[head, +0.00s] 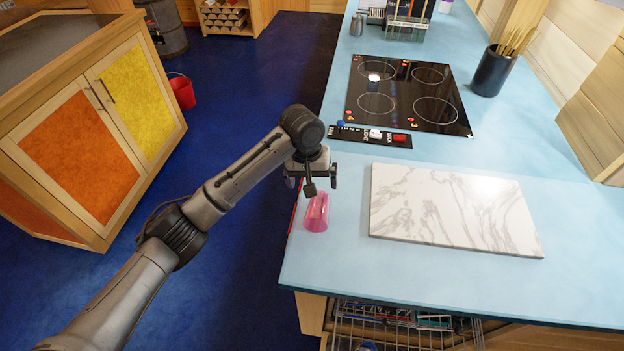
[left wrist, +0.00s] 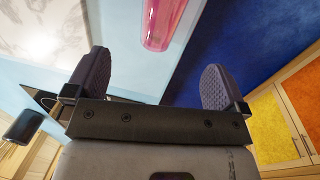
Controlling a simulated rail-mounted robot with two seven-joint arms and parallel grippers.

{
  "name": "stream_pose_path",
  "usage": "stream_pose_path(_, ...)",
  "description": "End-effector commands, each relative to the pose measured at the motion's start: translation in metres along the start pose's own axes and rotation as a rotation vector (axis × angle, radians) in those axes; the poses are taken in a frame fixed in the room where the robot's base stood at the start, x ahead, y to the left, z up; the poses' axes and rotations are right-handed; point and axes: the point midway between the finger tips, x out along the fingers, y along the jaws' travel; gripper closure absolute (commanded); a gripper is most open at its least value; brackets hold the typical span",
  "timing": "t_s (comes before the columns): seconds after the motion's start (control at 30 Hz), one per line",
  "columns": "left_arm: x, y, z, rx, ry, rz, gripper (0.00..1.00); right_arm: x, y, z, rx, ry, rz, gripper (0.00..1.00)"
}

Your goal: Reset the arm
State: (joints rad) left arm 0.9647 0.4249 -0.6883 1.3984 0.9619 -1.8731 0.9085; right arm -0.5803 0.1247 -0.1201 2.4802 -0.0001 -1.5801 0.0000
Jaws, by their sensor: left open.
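My left gripper (head: 310,181) is at the left edge of the blue counter (head: 330,270) in the head view. Its two dark ridged fingers stand wide apart in the left wrist view (left wrist: 158,85), with nothing between them. A pink translucent cup (head: 316,213) is on the counter near its left edge, just below the gripper in the head view. The cup also shows at the top of the left wrist view (left wrist: 164,22), beyond the fingertips and apart from them. My right gripper is in neither view.
A white marble board (head: 450,212) lies right of the cup. A black cooktop (head: 408,95) and a small control strip (head: 370,135) lie farther back. A dark utensil pot (head: 492,72) stands at the right. An open dishwasher rack (head: 400,330) is below the front edge. Blue floor lies left.

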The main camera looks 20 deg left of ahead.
Motion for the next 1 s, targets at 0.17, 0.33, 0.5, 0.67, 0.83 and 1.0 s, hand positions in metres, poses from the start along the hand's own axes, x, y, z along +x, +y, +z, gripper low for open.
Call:
stream_pose_path(0.17, -0.002, 0.0, 0.0, 0.0, 0.0, -0.001, 0.0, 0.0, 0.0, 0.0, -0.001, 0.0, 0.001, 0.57)
stream_pose_path(0.33, -0.002, 0.0, 0.0, 0.0, 0.0, -0.001, 0.0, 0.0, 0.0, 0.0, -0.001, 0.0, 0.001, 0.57)
stream_pose_path(0.5, -0.002, 0.0, 0.0, 0.0, 0.0, -0.001, 0.0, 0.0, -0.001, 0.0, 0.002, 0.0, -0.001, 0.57)
stream_pose_path(0.67, -0.002, 0.0, 0.0, 0.014, 0.0, -0.001, 0.0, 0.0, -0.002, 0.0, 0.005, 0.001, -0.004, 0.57)
stream_pose_path(0.83, -0.002, 0.002, -0.002, 0.143, 0.011, 0.01, 0.0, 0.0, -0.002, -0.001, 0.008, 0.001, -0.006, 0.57)
stream_pose_path(1.0, -0.008, 0.004, -0.016, 0.354, 0.132, -0.02, 0.0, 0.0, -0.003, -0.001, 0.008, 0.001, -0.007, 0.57)
